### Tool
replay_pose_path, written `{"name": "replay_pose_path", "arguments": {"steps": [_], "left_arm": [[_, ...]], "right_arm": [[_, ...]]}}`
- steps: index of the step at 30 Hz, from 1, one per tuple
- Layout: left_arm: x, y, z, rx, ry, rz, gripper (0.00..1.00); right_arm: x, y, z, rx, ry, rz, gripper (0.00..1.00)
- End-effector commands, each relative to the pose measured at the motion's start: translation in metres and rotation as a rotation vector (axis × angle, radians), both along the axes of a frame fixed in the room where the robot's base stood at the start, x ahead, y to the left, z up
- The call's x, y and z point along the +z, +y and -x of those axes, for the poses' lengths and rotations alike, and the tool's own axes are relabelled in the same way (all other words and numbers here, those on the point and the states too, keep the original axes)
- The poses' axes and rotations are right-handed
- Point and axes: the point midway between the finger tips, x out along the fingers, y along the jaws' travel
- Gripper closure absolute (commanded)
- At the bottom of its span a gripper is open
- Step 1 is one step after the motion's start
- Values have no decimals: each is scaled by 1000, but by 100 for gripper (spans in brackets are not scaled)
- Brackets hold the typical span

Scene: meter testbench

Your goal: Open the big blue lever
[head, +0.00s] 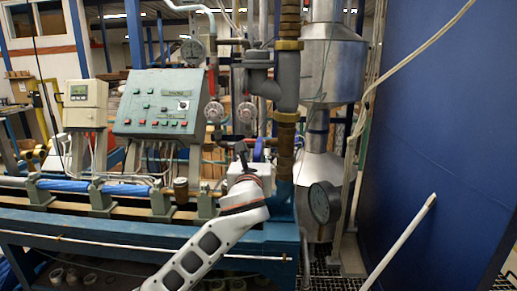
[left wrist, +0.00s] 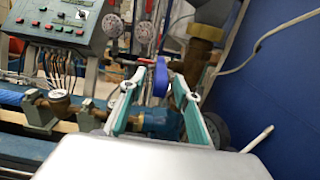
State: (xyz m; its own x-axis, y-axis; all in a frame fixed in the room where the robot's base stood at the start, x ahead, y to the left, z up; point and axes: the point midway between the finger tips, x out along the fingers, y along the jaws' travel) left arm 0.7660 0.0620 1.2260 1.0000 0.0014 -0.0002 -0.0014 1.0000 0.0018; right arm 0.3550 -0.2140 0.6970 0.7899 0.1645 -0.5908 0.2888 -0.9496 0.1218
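The big blue lever (left wrist: 160,78) shows in the left wrist view as a blue upright piece between the fingertips of my left gripper (left wrist: 157,80). The two teal-lined fingers stand apart on either side of it, with gaps visible, so the gripper is open. In the head view a small part of the blue lever (head: 259,150) shows beside the brass pipe, just right of my left gripper (head: 243,152). My left arm and the gripper hide much of the area around it. My right gripper is in neither view.
A brass and grey vertical pipe (head: 286,90) stands close to the right of my gripper. Two round gauges (head: 214,111) and a green control panel (head: 158,104) are at the left. A large dial (head: 323,202) and a blue wall (head: 440,110) are at the right.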

Motion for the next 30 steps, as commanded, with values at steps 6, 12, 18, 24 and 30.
{"name": "replay_pose_path", "arguments": {"steps": [6,12,18,24,30], "left_arm": [[2,0,-33,1,0,0,68],[1,-1,-51,0,1,2,68],[1,-1,-57,-1,0,3,68],[0,0,-57,-1,0,3,68],[0,0,-57,-1,0,3,100]], "right_arm": [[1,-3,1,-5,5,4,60],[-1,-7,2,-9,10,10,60],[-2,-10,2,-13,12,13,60],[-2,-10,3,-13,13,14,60],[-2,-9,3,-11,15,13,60]]}}
